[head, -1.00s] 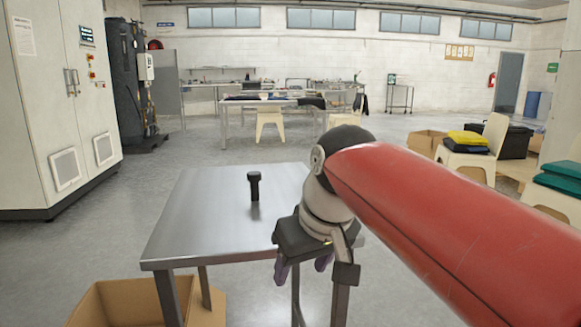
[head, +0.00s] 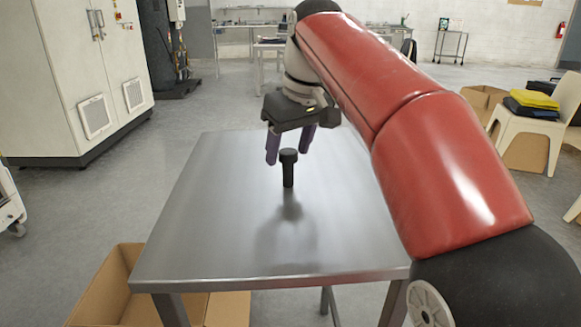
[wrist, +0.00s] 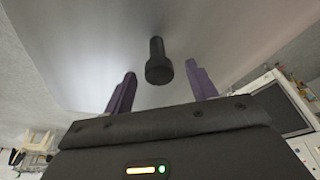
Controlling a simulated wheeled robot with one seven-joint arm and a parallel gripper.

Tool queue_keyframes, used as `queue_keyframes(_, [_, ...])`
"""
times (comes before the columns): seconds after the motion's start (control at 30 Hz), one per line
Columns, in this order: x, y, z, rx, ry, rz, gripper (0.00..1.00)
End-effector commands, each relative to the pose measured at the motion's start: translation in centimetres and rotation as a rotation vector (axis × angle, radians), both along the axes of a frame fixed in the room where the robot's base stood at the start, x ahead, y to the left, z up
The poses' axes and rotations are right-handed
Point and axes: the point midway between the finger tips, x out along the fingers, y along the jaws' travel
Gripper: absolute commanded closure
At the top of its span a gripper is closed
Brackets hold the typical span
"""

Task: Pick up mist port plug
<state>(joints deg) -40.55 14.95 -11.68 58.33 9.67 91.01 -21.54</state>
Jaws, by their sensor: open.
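The mist port plug (head: 288,169) is a small black plug with a wider round head. It stands upright on the metal table (head: 230,240). In the wrist view the plug (wrist: 158,62) shows beyond the fingertips, lined up with the gap of my gripper (wrist: 160,82). The plug's head is close to the fingers, and I see no contact.
An open cardboard box (head: 115,290) stands on the floor at the table's front left. A tall grey cabinet (head: 75,80) is at the left. A chair with folded cloths (head: 545,110) is at the right. The rest of the tabletop is clear.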

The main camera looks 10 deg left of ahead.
Motion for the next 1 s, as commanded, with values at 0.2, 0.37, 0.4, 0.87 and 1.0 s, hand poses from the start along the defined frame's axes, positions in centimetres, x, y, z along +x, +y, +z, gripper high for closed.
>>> queue_keyframes(0.2, [0.5, 0.7, -3.1, -0.001, 0.001, 0.000, 0.43])
queue_keyframes(0.37, [0.6, 0.8, -3.4, -0.001, 0.000, -0.001, 0.43])
queue_keyframes(0.4, [0.6, 0.8, -3.4, -0.001, 0.000, -0.001, 0.43])
queue_keyframes(0.87, [0.6, 0.8, -3.3, -0.001, 0.000, -0.001, 0.91])
queue_keyframes(1.0, [0.6, 0.8, -3.3, 0.000, -0.001, -0.001, 0.91])
